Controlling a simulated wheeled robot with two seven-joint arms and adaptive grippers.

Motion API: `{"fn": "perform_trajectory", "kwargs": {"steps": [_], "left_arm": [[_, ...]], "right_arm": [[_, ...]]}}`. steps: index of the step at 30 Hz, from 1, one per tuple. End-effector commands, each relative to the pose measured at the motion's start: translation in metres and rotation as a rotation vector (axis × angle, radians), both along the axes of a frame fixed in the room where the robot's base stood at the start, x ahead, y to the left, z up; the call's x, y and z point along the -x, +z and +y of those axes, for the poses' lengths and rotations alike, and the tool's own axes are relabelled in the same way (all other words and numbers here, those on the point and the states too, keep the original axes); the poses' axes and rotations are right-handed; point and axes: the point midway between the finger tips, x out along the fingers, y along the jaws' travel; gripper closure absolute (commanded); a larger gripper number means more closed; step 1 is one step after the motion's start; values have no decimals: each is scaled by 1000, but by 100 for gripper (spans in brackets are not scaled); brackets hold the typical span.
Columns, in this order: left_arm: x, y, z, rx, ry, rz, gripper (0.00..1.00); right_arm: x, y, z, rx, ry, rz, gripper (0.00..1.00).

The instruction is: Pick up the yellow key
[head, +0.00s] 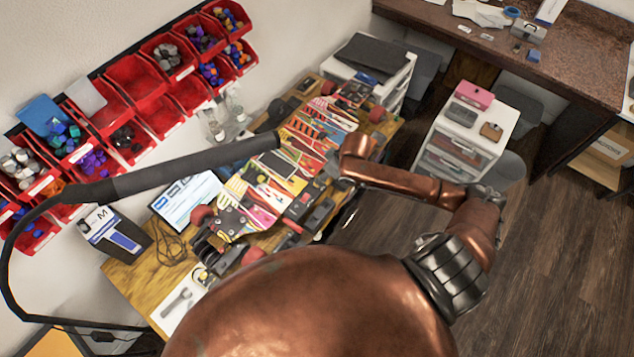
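I cannot clearly make out a yellow key. A small yellow spot (203,275) shows at the near end of the wooden workbench (130,277), beside a white sheet with a grey wrench-like tool, but it is too small to identify. My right arm, copper coloured, reaches in from the right. Its end with the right gripper (333,172) is over the bench's right edge, next to the colourful boards. The fingers are too small and hidden to tell whether they are open or shut. My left gripper is not in view.
Skateboard decks (315,128) and parts crowd the bench. A monitor (187,199) stands at its left. A black lamp-like arm (195,165) crosses above it. Red bins (135,75) line the wall. A white drawer unit (462,125) stands right. The wooden floor (560,250) is clear.

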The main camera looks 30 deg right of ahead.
Motion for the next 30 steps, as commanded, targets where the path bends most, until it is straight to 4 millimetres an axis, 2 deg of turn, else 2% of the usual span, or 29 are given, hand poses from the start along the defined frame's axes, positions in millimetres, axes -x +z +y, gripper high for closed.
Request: {"fn": "perform_trajectory", "kwargs": {"steps": [16, 26, 30], "left_arm": [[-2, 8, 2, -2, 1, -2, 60], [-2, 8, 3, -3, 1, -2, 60], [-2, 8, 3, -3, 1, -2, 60]], "right_arm": [[-20, -63, 12, 0, 0, 1, 62], [-22, -69, 12, 0, 1, 0, 63], [-22, -69, 12, 0, 1, 0, 73]]}}
